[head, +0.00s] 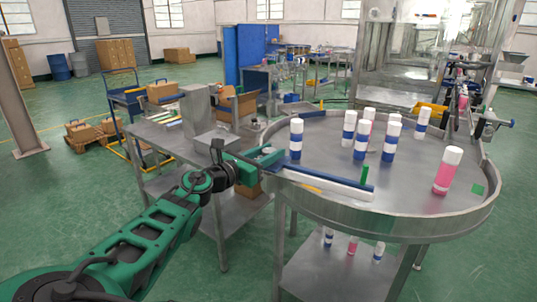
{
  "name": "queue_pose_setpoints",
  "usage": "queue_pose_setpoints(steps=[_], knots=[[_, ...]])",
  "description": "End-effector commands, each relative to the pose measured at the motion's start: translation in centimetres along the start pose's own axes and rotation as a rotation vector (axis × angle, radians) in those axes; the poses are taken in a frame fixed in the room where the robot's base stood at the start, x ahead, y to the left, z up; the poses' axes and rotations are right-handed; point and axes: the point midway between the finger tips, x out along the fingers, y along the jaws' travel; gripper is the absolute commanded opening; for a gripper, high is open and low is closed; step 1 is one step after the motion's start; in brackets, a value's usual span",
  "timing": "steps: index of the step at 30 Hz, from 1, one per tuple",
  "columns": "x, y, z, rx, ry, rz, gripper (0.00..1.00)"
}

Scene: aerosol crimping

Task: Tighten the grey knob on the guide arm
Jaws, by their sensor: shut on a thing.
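The guide arm (325,186), a long white and blue bar, lies across the near left rim of the round metal table. A small green upright piece (365,174) stands at its right end. My gripper (271,156) reaches in from the lower left and is shut at the left end of the guide arm, at the table's rim. The grey knob is hidden between or behind the fingers, so its turn and seating cannot be seen.
The round table (420,198) carries several white and blue cans (391,142) and a pink can (447,171) at the right. One blue can (296,139) stands close behind my gripper. A metal bench (160,135) with boxes stands at the left.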

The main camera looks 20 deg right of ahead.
Motion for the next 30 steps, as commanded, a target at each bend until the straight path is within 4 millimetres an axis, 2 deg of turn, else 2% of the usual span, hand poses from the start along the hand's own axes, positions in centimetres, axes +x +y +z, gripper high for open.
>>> queue_pose_setpoints(steps=[30], knots=[[0.09,0.48,0.03,-0.004,-0.006,-0.914,0.11]])
